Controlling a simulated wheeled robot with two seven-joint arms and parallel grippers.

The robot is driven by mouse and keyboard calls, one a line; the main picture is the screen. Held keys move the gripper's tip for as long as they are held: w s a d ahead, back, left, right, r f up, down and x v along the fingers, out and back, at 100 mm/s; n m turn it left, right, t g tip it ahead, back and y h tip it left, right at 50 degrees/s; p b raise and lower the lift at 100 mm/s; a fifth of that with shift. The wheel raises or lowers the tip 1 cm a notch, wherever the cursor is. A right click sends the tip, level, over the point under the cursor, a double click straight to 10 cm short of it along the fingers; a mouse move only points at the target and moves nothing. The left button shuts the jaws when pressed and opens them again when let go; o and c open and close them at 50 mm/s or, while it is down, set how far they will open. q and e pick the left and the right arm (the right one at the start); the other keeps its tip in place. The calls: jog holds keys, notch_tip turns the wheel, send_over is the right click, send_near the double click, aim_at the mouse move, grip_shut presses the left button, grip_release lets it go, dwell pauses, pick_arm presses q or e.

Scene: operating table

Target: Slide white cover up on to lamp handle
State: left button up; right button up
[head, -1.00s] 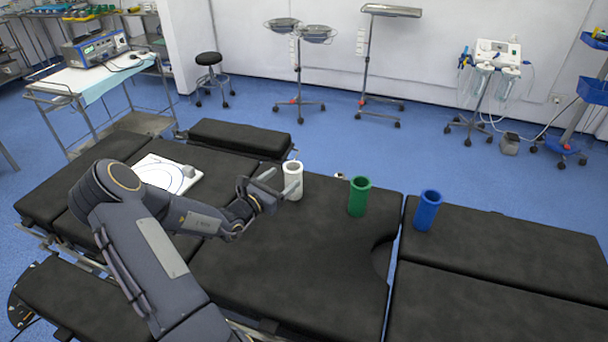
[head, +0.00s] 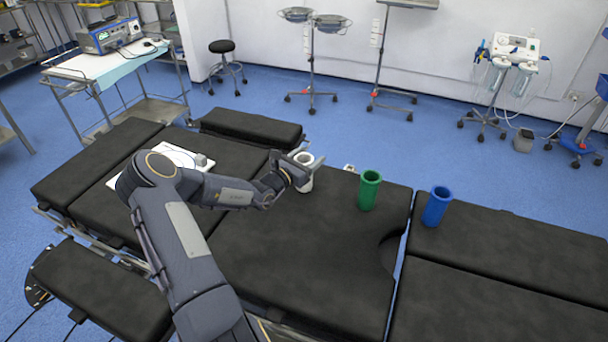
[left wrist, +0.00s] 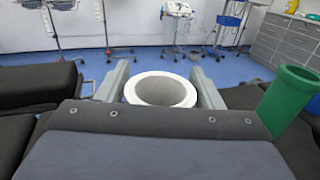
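The white cover (head: 305,184) is a hollow white cylinder standing upright on the black operating table (head: 300,235). My left gripper (head: 300,164) is at the cover, with its fingers spread on either side of it. In the left wrist view the cover's open rim (left wrist: 161,77) shows between the two fingers (left wrist: 160,84). I cannot tell whether the fingers touch its wall. The cover's lower part is partly hidden. No lamp handle is recognisable in these views. My right gripper is out of view.
A green cylinder (head: 369,191) and a blue cylinder (head: 436,207) stand to the right on the table. The green one also shows in the left wrist view (left wrist: 287,99). A white plate (head: 185,157) lies behind my arm. The table's front middle is clear.

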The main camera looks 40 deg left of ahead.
pick_arm(q)
jog(key=c, duration=1)
jog(key=shift+r, duration=0.1)
